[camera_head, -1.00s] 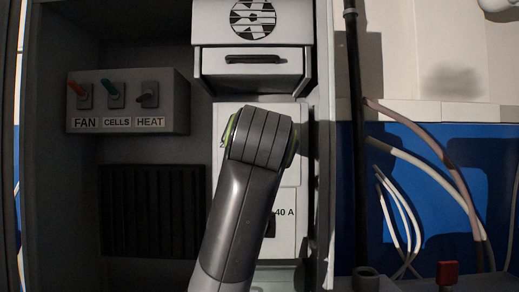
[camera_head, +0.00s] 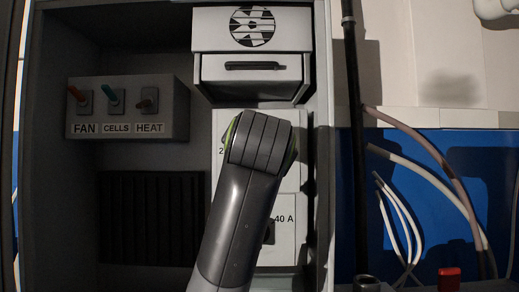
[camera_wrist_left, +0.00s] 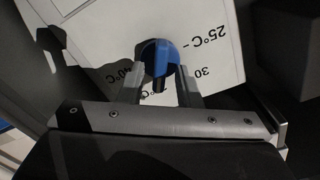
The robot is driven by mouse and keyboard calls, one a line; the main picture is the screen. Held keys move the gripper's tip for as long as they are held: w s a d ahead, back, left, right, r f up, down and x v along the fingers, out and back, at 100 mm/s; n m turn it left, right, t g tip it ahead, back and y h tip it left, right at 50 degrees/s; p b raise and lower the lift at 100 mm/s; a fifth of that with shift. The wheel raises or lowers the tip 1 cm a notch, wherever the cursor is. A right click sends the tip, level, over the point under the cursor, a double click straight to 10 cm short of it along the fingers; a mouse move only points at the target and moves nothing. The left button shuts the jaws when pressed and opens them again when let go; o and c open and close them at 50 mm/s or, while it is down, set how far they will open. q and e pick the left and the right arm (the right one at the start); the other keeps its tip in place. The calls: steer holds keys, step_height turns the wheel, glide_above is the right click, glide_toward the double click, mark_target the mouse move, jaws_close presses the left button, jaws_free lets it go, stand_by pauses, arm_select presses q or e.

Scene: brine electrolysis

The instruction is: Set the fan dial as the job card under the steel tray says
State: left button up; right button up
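The dial is a blue knob (camera_wrist_left: 160,58) on a white plate (camera_wrist_left: 95,30) with marks 25 °C, 30 and 40 °C, which appear upside down in the left wrist view. My left gripper (camera_wrist_left: 163,75) has one finger on each side of the knob, with the knob's narrow bar between them. The fingers look wider apart than the bar; contact is not clear. In the head view my arm hides the gripper and the knob in front of the white plate (camera_head: 226,128). My right gripper is not in view. No steel tray or job card shows.
At left is a grey switch box (camera_head: 128,105) with toggles labelled FAN, CELLS and HEAT. A dark ribbed block (camera_head: 150,215) is below it. A grey unit with a handle (camera_head: 252,66) and a fan emblem sits above. Cables (camera_head: 430,150) hang on the right.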

arm_select(q)
steer(key=shift+s, duration=0.1)
steer(key=s+b, duration=1.6)
steer(key=s, duration=0.1)
steer(key=shift+s, duration=0.1)
stand_by(0.8)
